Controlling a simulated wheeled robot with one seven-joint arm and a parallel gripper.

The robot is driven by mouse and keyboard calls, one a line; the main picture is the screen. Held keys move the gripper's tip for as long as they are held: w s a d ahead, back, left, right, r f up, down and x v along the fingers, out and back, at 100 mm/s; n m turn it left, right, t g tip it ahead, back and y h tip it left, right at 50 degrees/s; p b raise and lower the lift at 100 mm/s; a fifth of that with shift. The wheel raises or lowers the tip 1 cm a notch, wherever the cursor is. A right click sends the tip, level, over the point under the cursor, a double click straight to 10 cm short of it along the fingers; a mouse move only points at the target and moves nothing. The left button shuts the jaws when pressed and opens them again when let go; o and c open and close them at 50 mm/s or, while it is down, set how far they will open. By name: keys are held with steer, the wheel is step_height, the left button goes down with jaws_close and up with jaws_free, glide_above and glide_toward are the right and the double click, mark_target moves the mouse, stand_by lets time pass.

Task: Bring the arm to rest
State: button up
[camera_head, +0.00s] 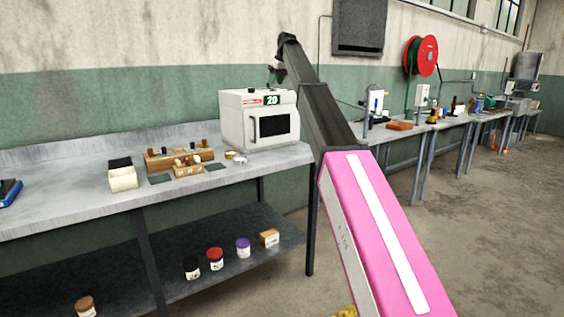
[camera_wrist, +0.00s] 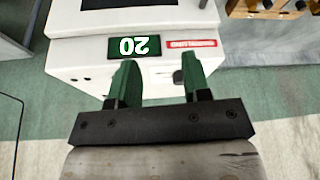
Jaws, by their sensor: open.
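My arm stretches from the lower right of the head view up over the bench, with its end raised above the white oven (camera_head: 259,118). My gripper (camera_head: 274,77) is small and partly hidden behind the arm there. In the wrist view my gripper (camera_wrist: 158,72) shows two green fingers spread apart with nothing between them. The white oven (camera_wrist: 85,58) lies beyond the fingertips and appears upside down, with its "20" sign and red label. I cannot tell from the pictures whether the fingers touch the oven.
The grey bench (camera_head: 60,205) carries a wooden block rack (camera_head: 165,160), a white box (camera_head: 122,178) and small items. Several jars stand on the lower shelf (camera_head: 215,290). A second bench (camera_head: 400,131) with tools stands at the right. The floor (camera_head: 480,210) in front of it is clear.

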steer(key=s+d+f+m+h, duration=0.15)
steer(key=s+d+f, duration=0.35)
steer(key=f, duration=0.9)
steer(key=s+d+f+m+g, duration=0.1)
steer(key=s+d+f+m, duration=0.15)
steer(key=s+f, duration=0.75)
steer(key=s+d+f+m, duration=0.15)
steer(key=d+f, duration=0.25)
steer(key=f, duration=1.3)
steer(key=s+d+f+m, duration=0.1)
steer(key=s+d+f, duration=0.2)
steer(key=s+f, duration=0.5)
steer(key=s+d+f+m+g+h, duration=0.1)
steer(key=s+d+f, duration=0.2)
steer(key=s+f, duration=0.5)
steer(key=s+d+f+m, duration=0.1)
steer(key=s+d+f, duration=0.3)
steer(key=s, duration=1.4)
step_height(320, 180, down, 5)
steer(key=shift+s+r+g+h, duration=0.15)
steer(key=shift+s+g+h, duration=0.1)
steer(key=shift+g+h, duration=0.15)
steer(key=shift+m, duration=0.25)
